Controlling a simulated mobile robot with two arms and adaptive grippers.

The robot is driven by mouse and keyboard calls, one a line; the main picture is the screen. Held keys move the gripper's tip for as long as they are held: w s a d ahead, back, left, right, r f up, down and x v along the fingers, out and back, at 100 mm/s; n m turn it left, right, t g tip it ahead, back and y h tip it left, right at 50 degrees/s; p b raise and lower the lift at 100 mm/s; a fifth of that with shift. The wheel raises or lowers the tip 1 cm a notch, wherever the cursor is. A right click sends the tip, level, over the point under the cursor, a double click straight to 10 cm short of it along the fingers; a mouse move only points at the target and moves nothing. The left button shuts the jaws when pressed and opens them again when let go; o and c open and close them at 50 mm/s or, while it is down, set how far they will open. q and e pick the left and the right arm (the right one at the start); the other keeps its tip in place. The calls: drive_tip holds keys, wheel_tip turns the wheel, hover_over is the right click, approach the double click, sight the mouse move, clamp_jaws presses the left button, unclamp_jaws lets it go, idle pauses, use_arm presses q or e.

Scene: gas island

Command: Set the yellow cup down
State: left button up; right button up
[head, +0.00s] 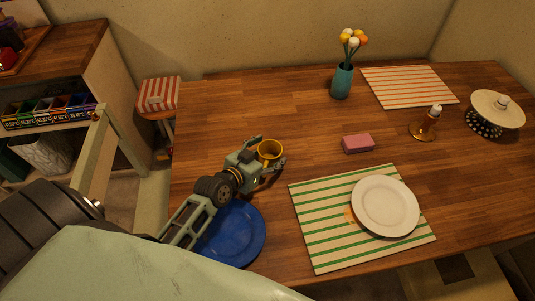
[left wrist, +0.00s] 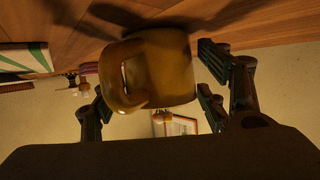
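The yellow cup (head: 269,149) is at the left part of the wooden table, upright, with its open top showing in the head view. My left gripper (head: 269,153) reaches in from the left with its fingers on either side of the cup. In the left wrist view, which is upside down, the cup (left wrist: 165,70) fills the space between the fingers, its handle towards the camera. The fingers look shut on it. The cup's base is at or very near the table top; exact contact is unclear. My right gripper is in neither view.
A blue plate (head: 247,240) lies under my left forearm. A striped placemat (head: 308,238) with a white plate (head: 385,206) is to the right. Bare wood lies behind the cup.

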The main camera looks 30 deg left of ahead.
use_arm(q)
drive_tip(key=shift+o, duration=0.2)
drive_tip(key=shift+r, duration=0.1)
drive_tip(key=v, duration=1.2)
